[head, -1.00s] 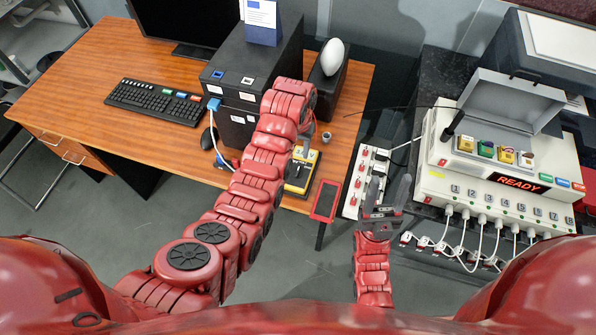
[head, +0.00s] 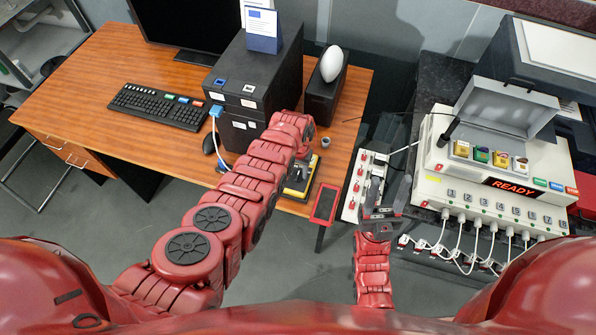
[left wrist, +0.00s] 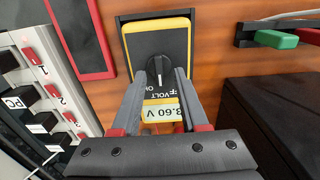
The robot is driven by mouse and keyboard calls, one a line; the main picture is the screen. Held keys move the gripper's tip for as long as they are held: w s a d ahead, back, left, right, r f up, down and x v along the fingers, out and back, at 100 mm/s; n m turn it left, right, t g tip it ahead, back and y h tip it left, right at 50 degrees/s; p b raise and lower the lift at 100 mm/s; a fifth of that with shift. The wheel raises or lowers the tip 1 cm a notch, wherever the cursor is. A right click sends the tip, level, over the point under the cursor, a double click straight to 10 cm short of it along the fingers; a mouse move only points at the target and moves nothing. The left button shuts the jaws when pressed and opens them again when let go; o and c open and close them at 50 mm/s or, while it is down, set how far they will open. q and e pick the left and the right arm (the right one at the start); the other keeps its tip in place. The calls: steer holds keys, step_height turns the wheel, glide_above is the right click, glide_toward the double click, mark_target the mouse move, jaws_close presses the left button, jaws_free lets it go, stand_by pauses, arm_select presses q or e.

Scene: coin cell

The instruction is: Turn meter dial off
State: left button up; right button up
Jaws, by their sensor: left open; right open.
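The yellow-and-black meter (head: 303,190) is on the wooden desk near its right front edge, partly covered by my left arm in the head view. The dial's exact setting is hard to read. My left gripper (left wrist: 160,76) is open, its fingers on either side of the dial; I cannot tell whether they touch it. My right gripper (head: 388,190) is open and empty, away from the meter.
A red-framed black pad (head: 324,204) lies beside the meter at the desk edge. A white power strip (head: 352,203) with red switches is to its right. A black box with a white egg-shaped object (head: 332,63) stands behind. A white READY machine (head: 440,160) is at right.

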stand_by(0.3)
arm_select(q)
steer(key=shift+f, duration=0.1)
jaws_close()
steer(key=shift+n, duration=0.4)
steer(key=n+b, duration=0.1)
steer(key=n, duration=0.2)
steer(key=shift+s+a+f+n, duration=0.1)
steer(key=shift+n, duration=0.2)
steer(key=n+b, duration=0.1)
steer(key=n, duration=0.1)
steer(key=shift+n+b, duration=0.35)
steer(key=shift+n, duration=0.05)
steer(key=shift+a+n+b, duration=0.15)
steer(key=shift+n+b, duration=0.25)
steer(key=shift+n, duration=0.4)
